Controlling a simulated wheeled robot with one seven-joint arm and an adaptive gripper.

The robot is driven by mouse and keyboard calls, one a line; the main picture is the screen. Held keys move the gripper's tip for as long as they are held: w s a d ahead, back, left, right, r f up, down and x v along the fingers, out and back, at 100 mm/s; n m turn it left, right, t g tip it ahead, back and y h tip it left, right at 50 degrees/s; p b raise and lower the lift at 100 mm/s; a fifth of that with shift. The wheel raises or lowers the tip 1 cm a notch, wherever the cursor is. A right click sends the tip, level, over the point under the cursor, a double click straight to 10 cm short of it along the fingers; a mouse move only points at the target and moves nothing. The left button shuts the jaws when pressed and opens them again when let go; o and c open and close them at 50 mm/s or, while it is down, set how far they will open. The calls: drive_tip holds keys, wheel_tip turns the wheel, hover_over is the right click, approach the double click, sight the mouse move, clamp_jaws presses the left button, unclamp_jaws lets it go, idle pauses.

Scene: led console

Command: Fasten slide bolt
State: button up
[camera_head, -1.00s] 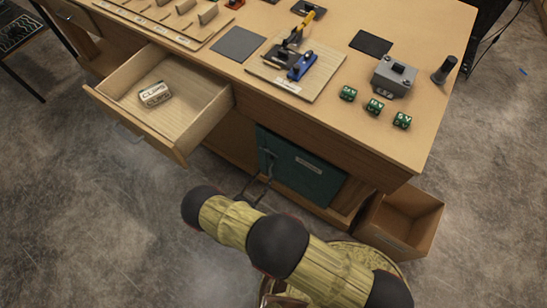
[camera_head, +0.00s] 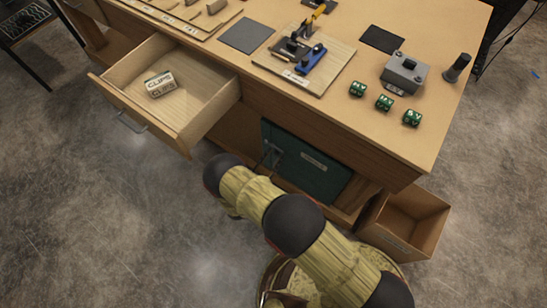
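A dark green cabinet door (camera_head: 305,165) with a small pale label sits in the front of the wooden desk, below the top. A small dark metal fitting, which looks like the slide bolt (camera_head: 275,152), is at the door's left edge. It is too small and too covered to tell how far the bolt has slid. My arm reaches up from the bottom right, and its far end is close in front of the door's lower left. My gripper is mostly hidden behind the arm there. I cannot make out its fingers clearly, or whether they touch the bolt.
An open drawer (camera_head: 204,116) with a box marked CLIPS (camera_head: 160,85) juts out left of the door. An open wooden bin (camera_head: 412,222) stands at the right. A clamp board (camera_head: 325,75), green dice-like blocks (camera_head: 384,103) and a grey switch box (camera_head: 404,72) lie on the desk.

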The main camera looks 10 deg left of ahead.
drive_tip(key=shift+c, duration=0.5)
drive_tip(key=c, duration=0.8)
clamp_jaws()
